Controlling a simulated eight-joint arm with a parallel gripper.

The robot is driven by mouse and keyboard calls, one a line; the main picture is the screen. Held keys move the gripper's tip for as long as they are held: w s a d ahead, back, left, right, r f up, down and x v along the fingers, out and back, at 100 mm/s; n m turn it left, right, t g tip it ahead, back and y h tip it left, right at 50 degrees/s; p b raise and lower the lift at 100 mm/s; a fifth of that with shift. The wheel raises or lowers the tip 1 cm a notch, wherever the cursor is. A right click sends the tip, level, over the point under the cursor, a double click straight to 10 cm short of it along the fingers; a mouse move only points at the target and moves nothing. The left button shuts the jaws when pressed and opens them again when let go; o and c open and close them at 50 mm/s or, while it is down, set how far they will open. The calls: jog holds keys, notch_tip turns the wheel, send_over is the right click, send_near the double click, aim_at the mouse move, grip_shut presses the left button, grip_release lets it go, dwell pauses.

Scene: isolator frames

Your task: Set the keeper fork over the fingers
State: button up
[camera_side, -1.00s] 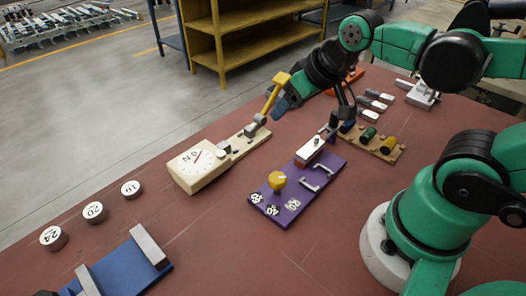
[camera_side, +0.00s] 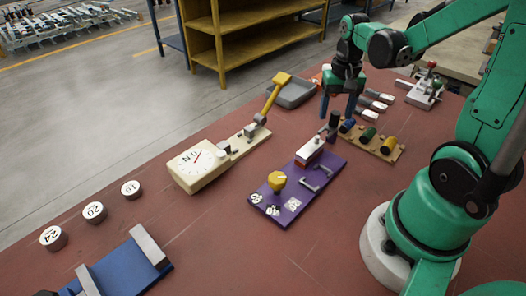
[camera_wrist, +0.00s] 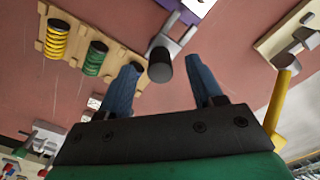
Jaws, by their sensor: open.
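A purple plate (camera_side: 268,222) holds a yellow knob (camera_side: 277,181), a red block with a pale top (camera_side: 310,150) and a grey U-shaped bracket (camera_side: 318,178), which may be the keeper fork. I cannot tell for sure which parts are the fork and the fingers. A black upright grip (camera_side: 333,120) stands at the plate's far end; in the wrist view it is a black cylinder (camera_wrist: 160,68). My gripper (camera_side: 337,110) points down above that end, with blue fingers spread. In the wrist view my gripper (camera_wrist: 165,82) is open, the black cylinder showing between its fingertips, not clasped.
A cream dial box (camera_side: 195,167) and a yellow lever (camera_side: 272,100) are left of the plate. A wooden rack (camera_side: 372,146) with coloured coils is close on the right. A grey tray (camera_side: 295,93) lies behind. Numbered discs (camera_side: 94,212) and a blue stand (camera_side: 120,272) are front left.

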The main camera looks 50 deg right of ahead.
jog(key=shift+f, duration=0.7)
grip_shut()
dwell(0.7)
jog(key=shift+a, duration=2.1)
